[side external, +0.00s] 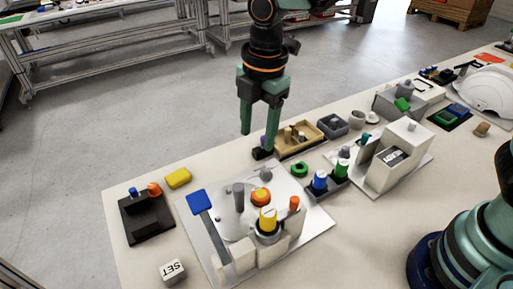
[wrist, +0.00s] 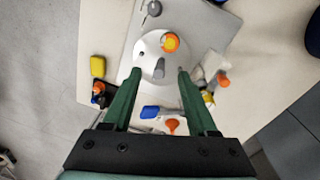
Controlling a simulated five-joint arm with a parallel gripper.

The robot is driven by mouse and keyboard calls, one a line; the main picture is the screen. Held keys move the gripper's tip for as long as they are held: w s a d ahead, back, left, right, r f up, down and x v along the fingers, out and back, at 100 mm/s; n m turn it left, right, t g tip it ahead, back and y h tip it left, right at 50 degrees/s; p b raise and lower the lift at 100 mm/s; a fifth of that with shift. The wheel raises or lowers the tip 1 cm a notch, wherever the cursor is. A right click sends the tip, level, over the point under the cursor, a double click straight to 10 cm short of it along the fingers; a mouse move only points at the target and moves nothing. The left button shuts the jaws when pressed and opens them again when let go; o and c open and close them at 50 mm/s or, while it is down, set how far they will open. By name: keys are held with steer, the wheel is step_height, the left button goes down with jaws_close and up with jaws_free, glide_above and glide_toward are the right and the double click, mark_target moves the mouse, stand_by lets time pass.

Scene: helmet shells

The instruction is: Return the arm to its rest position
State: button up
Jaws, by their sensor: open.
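My gripper (side external: 255,142) hangs pointing down over the far edge of the cream table (side external: 140,190). Its two green fingers are apart with nothing held between them. In the side view the right fingertip is beside or in front of a small dark object next to the tan tray (side external: 323,127); I cannot tell whether they touch. In the wrist view my gripper (wrist: 160,72) is spread, and the round white plate with an orange-yellow knob (wrist: 170,43) and a grey peg (wrist: 159,68) shows beyond the fingertips.
A fixture plate (side external: 312,222) with upright pegs stands at the front. A yellow block (side external: 178,178), a black holder (side external: 147,228) and a SET cube (side external: 173,270) lie left. A white block fixture (side external: 393,155) and white helmet shell (side external: 487,92) are right. Open floor (side external: 130,115) lies behind.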

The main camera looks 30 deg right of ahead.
steer(key=s+d+r+m+t, duration=0.2)
steer(key=s+d+r+m, duration=0.1)
steer(key=d+m, duration=0.7)
steer(key=s+d+r+m+t, duration=0.2)
steer(key=s+d+m, duration=0.3)
steer(key=d+m, duration=0.6)
steer(key=shift+s+d+r+t, duration=0.4)
steer(key=shift+d+r, duration=0.1)
steer(key=shift+r, duration=0.15)
